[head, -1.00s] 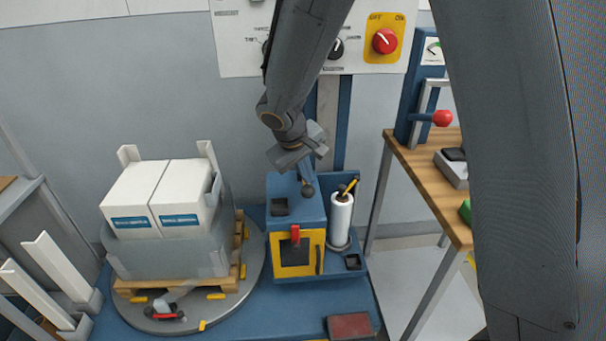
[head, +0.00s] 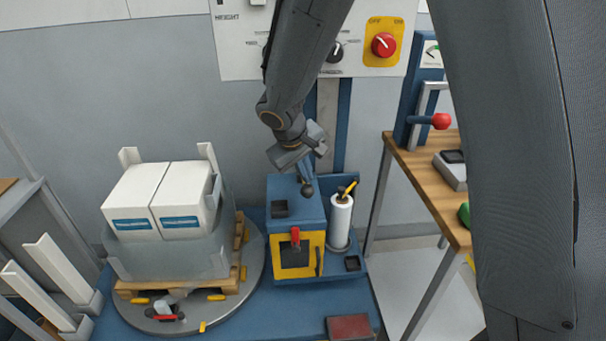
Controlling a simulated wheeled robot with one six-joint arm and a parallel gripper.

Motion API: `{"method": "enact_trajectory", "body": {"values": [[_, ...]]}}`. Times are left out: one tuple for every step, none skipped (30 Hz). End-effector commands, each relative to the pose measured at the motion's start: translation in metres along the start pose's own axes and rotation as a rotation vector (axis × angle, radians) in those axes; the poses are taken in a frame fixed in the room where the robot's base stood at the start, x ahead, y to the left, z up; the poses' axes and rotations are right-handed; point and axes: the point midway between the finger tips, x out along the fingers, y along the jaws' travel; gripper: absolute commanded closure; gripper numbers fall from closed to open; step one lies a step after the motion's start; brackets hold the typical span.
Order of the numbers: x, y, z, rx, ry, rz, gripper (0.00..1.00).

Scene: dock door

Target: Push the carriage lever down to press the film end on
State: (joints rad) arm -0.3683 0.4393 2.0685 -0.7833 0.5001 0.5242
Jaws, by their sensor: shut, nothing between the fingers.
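The blue carriage (head: 312,212) stands at the foot of the mast, with a yellow-framed front (head: 295,270) and a small red part on it. Its lever (head: 306,185), a short blue arm with a dark ball knob, shows on top, just under my gripper (head: 304,160). My gripper is shut and empty. It is at or very near the lever; I cannot tell whether they touch. The film roll (head: 341,222) stands upright at the carriage's right side. The film end itself cannot be made out; clear film (head: 150,255) wraps the lower part of the load.
Two white boxes (head: 160,200) sit on a wooden pallet (head: 180,287) on the round turntable (head: 250,310) at left. A wooden bench (head: 425,180) stands at right. A control panel (head: 235,45) with a red knob (head: 384,44) hangs behind my arm.

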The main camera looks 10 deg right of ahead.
Motion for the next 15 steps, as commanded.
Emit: {"method": "enact_trajectory", "body": {"values": [[-0.004, 0.002, -0.001, 0.001, 0.000, 0.000, 1.00], [-0.005, 0.003, -0.002, 0.001, 0.000, 0.000, 1.00], [-0.006, 0.004, -0.004, 0.002, 0.000, 0.000, 1.00], [-0.007, 0.005, -0.004, 0.002, 0.000, 0.000, 1.00], [-0.009, 0.005, -0.005, 0.002, 0.000, 0.000, 1.00], [-0.010, 0.007, -0.007, 0.002, 0.001, 0.000, 1.00], [-0.011, 0.008, -0.007, 0.002, 0.001, 0.000, 1.00], [-0.013, 0.008, -0.008, 0.002, 0.001, 0.000, 1.00], [-0.014, 0.009, -0.009, 0.001, 0.001, 0.000, 1.00], [-0.015, 0.010, -0.010, 0.001, 0.000, 0.000, 1.00], [-0.016, 0.011, -0.011, 0.001, 0.000, 0.000, 1.00], [-0.018, 0.012, -0.012, 0.001, 0.000, 0.000, 1.00], [-0.019, 0.013, -0.013, 0.001, 0.000, 0.000, 1.00], [-0.020, 0.014, -0.014, 0.002, 0.000, 0.000, 1.00], [-0.021, 0.015, -0.015, 0.002, 0.001, 0.000, 1.00]]}}
